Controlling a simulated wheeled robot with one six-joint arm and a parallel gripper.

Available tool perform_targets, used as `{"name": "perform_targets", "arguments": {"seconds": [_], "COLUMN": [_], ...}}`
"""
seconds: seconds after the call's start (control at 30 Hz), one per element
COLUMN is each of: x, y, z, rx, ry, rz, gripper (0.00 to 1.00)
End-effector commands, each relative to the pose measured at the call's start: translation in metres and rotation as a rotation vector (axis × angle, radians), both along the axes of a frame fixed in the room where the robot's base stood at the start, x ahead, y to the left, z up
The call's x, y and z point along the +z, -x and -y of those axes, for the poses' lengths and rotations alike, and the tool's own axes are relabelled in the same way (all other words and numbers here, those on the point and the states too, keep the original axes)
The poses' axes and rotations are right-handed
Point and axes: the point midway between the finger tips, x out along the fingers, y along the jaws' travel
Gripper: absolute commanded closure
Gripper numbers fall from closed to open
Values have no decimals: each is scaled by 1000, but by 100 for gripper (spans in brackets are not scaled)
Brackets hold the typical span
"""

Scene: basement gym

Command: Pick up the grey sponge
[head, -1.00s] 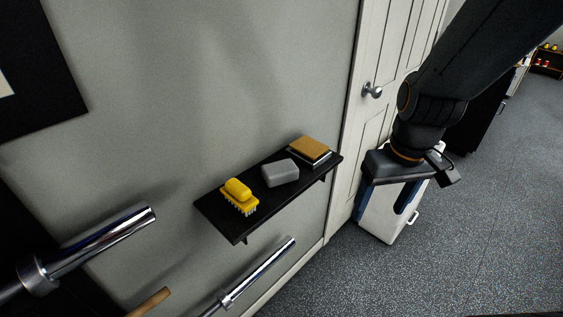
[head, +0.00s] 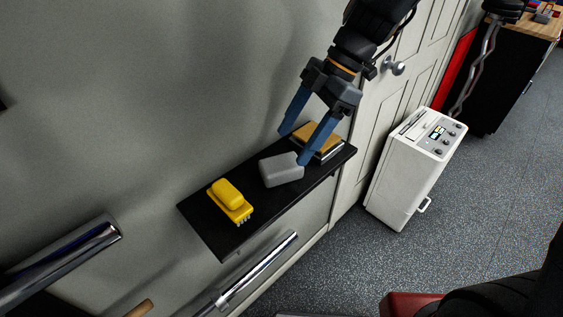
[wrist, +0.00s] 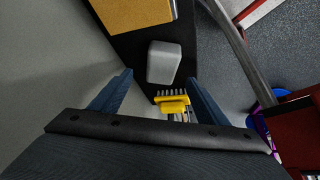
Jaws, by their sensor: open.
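The grey sponge (head: 281,170) lies in the middle of a black wall shelf (head: 212,226), between a yellow brush and a tan-topped block. My gripper (head: 293,147) is open and empty, with blue fingers pointing down over the shelf at the sponge's far right side. One finger overlaps the sponge's right edge in the head view; I cannot tell if they touch. In the wrist view the sponge (wrist: 163,62) lies ahead of the open fingers (wrist: 160,82), roughly centred between them.
The yellow brush (head: 229,197) is left of the sponge. The tan-topped block (head: 319,138) is right of it, behind my fingers. The wall (head: 130,120) backs the shelf. Chrome bars (head: 262,268) stick out below. A white case (head: 412,170) stands on the floor by the door.

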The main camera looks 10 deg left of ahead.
Motion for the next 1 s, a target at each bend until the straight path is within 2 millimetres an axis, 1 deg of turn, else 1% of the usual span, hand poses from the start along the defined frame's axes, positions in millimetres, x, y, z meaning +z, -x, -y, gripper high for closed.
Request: {"name": "perform_targets", "arguments": {"seconds": [0.27, 0.47, 0.6, 0.73, 0.93, 0.97, 1.0], "x": [-22, -41, -56, -62, -63, -63, -63], "y": [6, 16, 20, 20, 20, 20, 20], "z": [-9, -22, -29, -33, -33, -33, -33], "rx": [-3, -2, -1, -1, -1, -1, -1], "ry": [-1, 0, -1, -1, -1, -1, -1], "rz": [0, -3, -1, 2, 2, 2, 2], "gripper": [31, 31, 31, 31, 31, 33, 40]}}
